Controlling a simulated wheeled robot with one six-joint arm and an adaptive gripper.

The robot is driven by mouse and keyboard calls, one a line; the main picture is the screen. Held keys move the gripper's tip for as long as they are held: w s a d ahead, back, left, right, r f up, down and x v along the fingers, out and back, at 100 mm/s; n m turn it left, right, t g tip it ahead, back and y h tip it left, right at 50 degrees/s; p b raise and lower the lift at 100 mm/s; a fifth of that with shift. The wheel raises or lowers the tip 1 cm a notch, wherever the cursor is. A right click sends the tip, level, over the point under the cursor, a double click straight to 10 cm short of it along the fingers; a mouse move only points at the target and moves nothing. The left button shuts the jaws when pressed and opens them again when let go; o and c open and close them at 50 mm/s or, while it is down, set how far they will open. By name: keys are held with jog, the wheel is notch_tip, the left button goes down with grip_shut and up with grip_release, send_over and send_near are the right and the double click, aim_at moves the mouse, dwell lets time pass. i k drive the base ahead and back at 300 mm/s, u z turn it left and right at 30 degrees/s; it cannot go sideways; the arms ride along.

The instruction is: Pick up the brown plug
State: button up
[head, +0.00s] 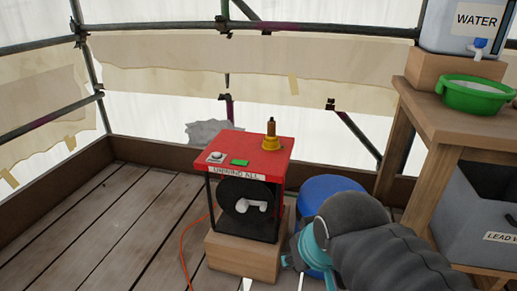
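A small upright brown plug (271,125) stands in a yellow stepped base (271,143) on the right part of the red top of a machine (228,157). My arm, grey and ribbed with a teal ring, reaches in from the lower right. My gripper is low in the head view, in front of and below the machine, well apart from the plug. Most of it is hidden or cut off by the bottom edge, so its fingers cannot be made out clearly. Nothing is seen touching the plug.
The red top also carries a green block (240,162) and a silver button (216,157). The machine stands on a wooden block (240,257), with an orange cable (184,245) at left. A blue drum (328,190) and wooden bench (450,128) stand right. Left planks are clear.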

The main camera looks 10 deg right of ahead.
aim_at(270, 137)
jog(key=u, duration=0.4)
jog(key=k, duration=0.85)
jog(key=u, duration=1.2)
jog(key=i, duration=1.4)
jog(key=z, duration=0.3)
jog(key=i, duration=0.8)
jog(key=z, duration=1.3)
jog(key=i, duration=0.45)
jog(key=z, duration=0.45)
